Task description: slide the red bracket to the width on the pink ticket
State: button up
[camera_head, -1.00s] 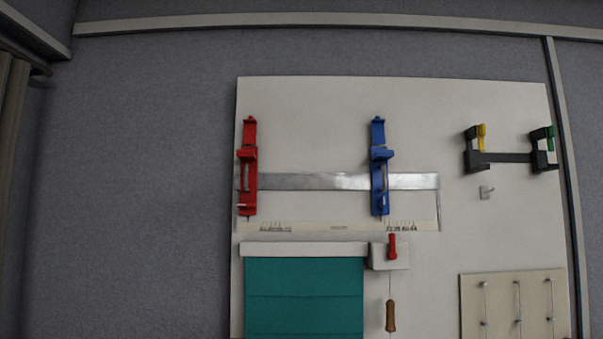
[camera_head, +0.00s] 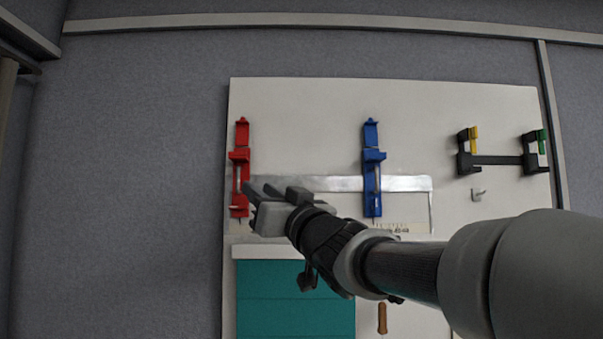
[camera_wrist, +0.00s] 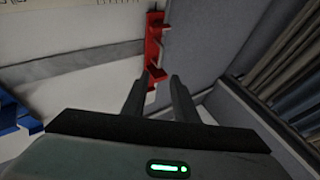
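The red bracket (camera_head: 240,160) stands upright at the left end of the metal rail (camera_head: 410,183) on the white board. The blue bracket (camera_head: 371,165) is on the same rail, further right. My gripper (camera_head: 260,188) is just right of the red bracket's lower part and covers part of the rail. In the wrist view the two fingers (camera_wrist: 158,80) are apart with nothing gripped, and the red bracket (camera_wrist: 154,45) shows beyond and partly between them. Whether they touch it I cannot tell. I see no pink ticket in either view.
A printed scale (camera_head: 405,228) runs below the rail, its left part hidden by my arm. A teal blind (camera_head: 290,300) hangs below. A black clamp bar (camera_head: 498,160) with yellow and green parts and a small hook (camera_head: 478,194) are at right.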

aim_at(239, 174)
jog(key=p+x, duration=0.3)
jog(key=x, duration=0.8)
grip_shut()
